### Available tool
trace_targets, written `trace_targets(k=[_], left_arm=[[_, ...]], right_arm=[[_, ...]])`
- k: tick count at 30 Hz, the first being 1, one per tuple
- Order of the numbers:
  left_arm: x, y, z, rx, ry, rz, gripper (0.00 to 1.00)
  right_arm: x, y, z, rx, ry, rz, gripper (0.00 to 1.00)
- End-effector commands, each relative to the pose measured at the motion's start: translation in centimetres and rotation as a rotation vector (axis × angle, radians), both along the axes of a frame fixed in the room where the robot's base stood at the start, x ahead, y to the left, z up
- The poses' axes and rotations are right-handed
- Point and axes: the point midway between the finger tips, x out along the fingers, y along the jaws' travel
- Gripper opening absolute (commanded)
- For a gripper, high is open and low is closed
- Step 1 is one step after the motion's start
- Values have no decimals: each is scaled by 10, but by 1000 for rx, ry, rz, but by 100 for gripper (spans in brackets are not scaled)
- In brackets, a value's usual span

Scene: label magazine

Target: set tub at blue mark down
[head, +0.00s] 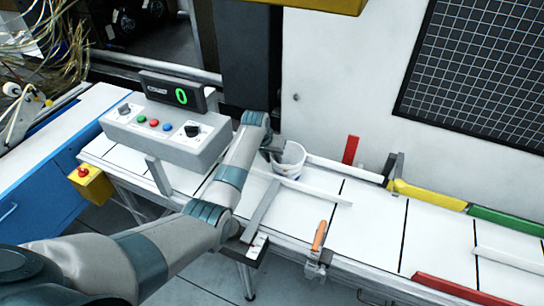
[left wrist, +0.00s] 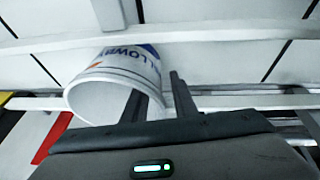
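The white tub (head: 290,158) stands upright on the white bench, near its back rail. In the left wrist view the tub (left wrist: 115,75) looks tilted and shows a blue-lettered label. My left gripper (head: 272,150) reaches the tub's left side at the rim. In the left wrist view its two fingers (left wrist: 158,98) are apart, one over the tub's mouth and one outside, with the tub's wall between them; a gap shows. I cannot make out a blue mark on the bench. My right gripper is not in view.
A control box (head: 165,135) with a display stands left of my arm. A red upright plate (head: 351,149), a yellow rail (head: 425,195) and a green rail (head: 505,222) line the back. An orange-handled clamp (head: 319,236) sits at the front edge.

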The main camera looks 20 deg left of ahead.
Motion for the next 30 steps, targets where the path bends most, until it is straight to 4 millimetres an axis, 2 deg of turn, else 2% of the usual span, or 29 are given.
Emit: trace_targets(k=[5, 11, 24, 30], left_arm=[[-1, 1, 4, 0, 0, 0, 25], [-6, 3, 18, 0, -3, 0, 25], [-31, 8, 82, 1, -4, 1, 25], [-39, 10, 104, 0, -3, 0, 25]], right_arm=[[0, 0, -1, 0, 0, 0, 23], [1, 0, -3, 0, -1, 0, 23], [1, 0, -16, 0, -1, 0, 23], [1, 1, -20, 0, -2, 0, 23]])
